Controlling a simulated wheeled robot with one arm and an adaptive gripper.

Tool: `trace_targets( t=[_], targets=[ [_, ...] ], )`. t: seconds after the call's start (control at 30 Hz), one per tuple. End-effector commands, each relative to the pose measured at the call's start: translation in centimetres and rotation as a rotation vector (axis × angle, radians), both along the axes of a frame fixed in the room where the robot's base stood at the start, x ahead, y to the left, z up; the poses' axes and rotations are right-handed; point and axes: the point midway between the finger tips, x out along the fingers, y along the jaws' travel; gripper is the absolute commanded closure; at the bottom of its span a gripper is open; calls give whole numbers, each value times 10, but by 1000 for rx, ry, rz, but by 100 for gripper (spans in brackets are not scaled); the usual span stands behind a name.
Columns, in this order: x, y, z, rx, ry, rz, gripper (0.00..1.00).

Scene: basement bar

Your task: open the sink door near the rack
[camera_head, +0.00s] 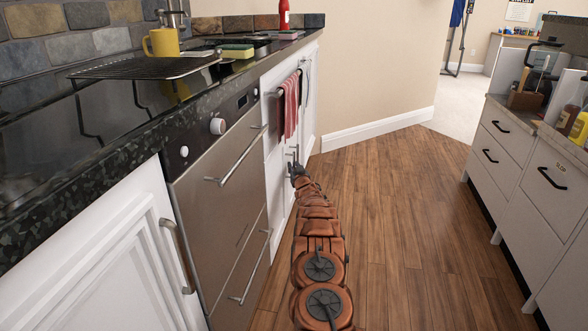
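A white cabinet door (274,165) sits under the counter, past the steel oven, with a small metal handle (292,152) near its edge. A red striped towel (291,104) hangs from a bar above it. A black wire rack (145,68) lies on the dark counter above the oven. My gripper (297,172) is at the end of my orange-brown arm, close in front of the white doors by the handle. The doors look shut. The gripper is small and dark here; I cannot tell whether its fingers are open, or touch the handle.
The steel oven (232,165) has projecting handles along my left. A yellow mug (161,43) and a yellow-green sponge (236,51) stand on the counter. White drawers (520,165) line the right side. The wooden floor (400,220) between is clear.

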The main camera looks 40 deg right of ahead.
Motion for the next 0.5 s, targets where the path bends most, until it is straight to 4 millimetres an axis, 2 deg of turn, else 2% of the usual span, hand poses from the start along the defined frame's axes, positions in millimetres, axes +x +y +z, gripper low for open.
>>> trace_targets(
  t=[0.43, 0.5],
  targets=[
    [3, -1, 1, 0, -2, 1, 77],
    [3, -1, 1, 0, -2, 1, 85]
  ],
)
